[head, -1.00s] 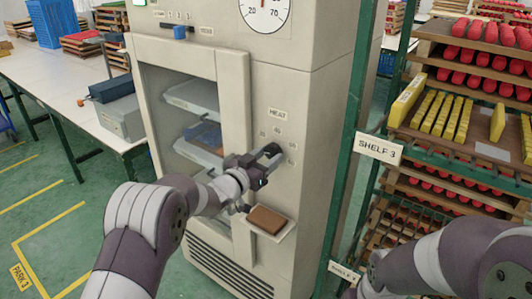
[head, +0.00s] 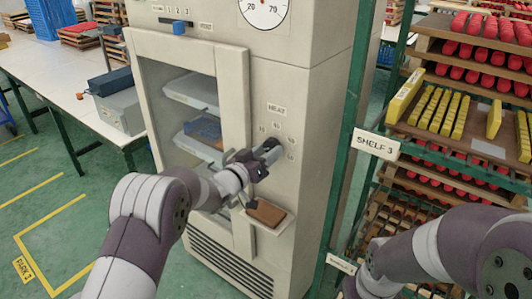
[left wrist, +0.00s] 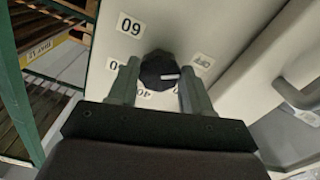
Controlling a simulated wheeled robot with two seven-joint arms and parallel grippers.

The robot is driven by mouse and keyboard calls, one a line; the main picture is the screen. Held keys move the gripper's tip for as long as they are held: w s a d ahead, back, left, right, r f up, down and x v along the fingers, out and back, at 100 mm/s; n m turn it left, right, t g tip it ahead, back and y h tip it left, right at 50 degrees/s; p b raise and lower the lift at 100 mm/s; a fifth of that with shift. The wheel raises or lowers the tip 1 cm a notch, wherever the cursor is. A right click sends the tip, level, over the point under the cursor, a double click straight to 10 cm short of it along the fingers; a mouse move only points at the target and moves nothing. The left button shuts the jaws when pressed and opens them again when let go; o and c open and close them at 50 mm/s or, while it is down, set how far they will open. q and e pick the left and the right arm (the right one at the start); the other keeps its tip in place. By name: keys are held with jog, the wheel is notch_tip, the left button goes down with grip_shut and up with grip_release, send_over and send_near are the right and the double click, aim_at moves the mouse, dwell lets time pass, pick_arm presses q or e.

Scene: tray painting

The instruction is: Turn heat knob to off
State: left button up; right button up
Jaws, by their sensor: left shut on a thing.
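The heat knob (left wrist: 158,70) is dark and faceted with a white pointer mark, on the pale cabinet front (head: 295,80) under the HEAT label (head: 277,109). In the left wrist view its pointer aims right, toward one finger, a little below the OFF label (left wrist: 203,61). My left gripper (head: 270,151) is at the knob. In the left wrist view its fingers (left wrist: 160,76) stand on both sides of the knob, shut on it. In the head view the gripper hides the knob. My right arm is at the lower right; its gripper is out of view.
A small shelf with a brown block (head: 266,213) juts out below the gripper. The glass door (head: 190,90) with trays behind it is left of the gripper. A green rack (head: 345,150) with a SHELF 3 sign (head: 377,144) stands close on the right.

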pick_arm(q)
jog(key=o, duration=1)
jog(key=shift+o, duration=0.2)
jog(key=b+v, duration=0.2)
jog(key=v, duration=1)
jog(key=shift+s+a, duration=0.2)
jog(key=shift+s, duration=0.05)
